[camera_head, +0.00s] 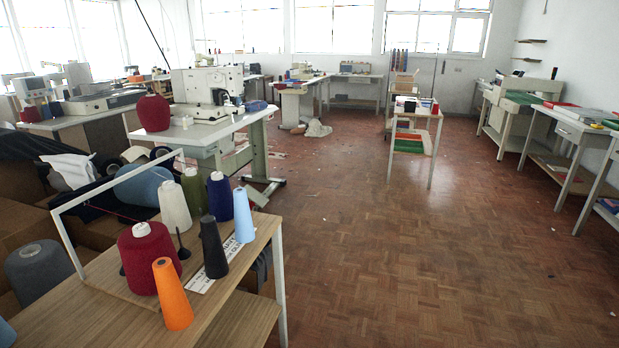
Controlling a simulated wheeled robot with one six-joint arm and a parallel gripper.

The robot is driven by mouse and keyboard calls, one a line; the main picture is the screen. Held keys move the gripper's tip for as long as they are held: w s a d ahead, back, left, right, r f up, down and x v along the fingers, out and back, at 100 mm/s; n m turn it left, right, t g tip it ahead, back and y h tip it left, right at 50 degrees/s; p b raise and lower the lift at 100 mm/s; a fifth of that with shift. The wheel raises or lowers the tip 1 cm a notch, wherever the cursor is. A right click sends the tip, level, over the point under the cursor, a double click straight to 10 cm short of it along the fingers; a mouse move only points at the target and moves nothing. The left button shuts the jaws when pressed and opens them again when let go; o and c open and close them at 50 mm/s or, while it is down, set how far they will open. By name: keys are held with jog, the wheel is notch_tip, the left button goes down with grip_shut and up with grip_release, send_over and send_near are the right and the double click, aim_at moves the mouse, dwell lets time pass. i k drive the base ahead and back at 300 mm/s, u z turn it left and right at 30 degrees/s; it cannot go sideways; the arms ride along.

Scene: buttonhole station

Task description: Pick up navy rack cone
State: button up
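The navy cone (220,198) stands upright in the back row of thread cones on the wooden table (110,319) at the lower left. An olive green cone (194,192) is at its left and a light blue cone (243,216) at its right. A black cone (213,250) stands in front of it and hides part of its lower left side. Its pale tip is clear above. My gripper is not in view.
A white cone (173,208), a large crimson cone (150,262) and an orange cone (172,296) share the table. A thin white frame (118,181) rises over its left side. A sewing machine table (199,130) stands behind. The parquet floor (400,260) at right is clear.

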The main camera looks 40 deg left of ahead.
aim_at(219, 197)
jog(key=u, duration=0.35)
jog(key=i, duration=1.6)
jog(key=u, duration=1.55)
jog(key=i, duration=0.8)
jog(key=u, duration=1.45)
jog(key=i, duration=0.9)
jog(key=u, duration=0.1)
